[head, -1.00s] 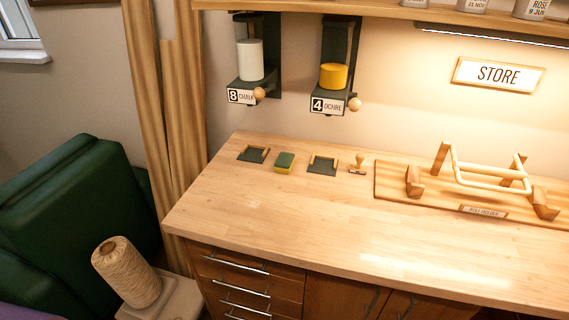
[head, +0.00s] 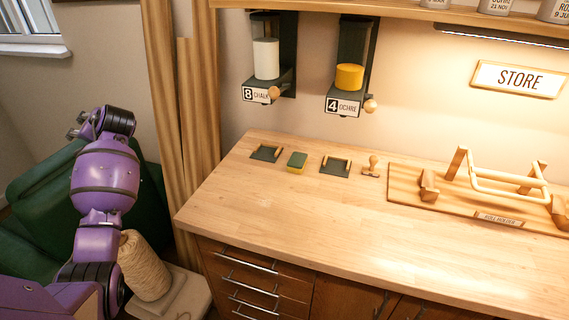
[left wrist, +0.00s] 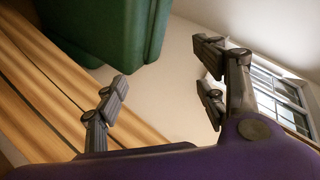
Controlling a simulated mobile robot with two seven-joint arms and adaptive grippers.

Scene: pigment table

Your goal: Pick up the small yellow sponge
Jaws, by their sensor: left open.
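The small sponge (head: 297,162) lies on the wooden table, with a dark green top and a yellow lower side. It sits between two small dark trays. My left arm is raised at the left of the head view, and its gripper (head: 82,126) is partly visible, well left of the table and far from the sponge. In the left wrist view the left gripper (left wrist: 163,98) shows its two fingers spread apart with nothing between them. The sponge is not in the left wrist view. My right gripper is not in view.
Dark trays (head: 266,152) and (head: 335,166) flank the sponge, with a wooden stamp (head: 372,167) to the right. A roll holder (head: 484,215) stands farther right. The table front (head: 290,220) is clear. Wooden posts (head: 190,130) and a twine cone (head: 144,266) stand left of the table.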

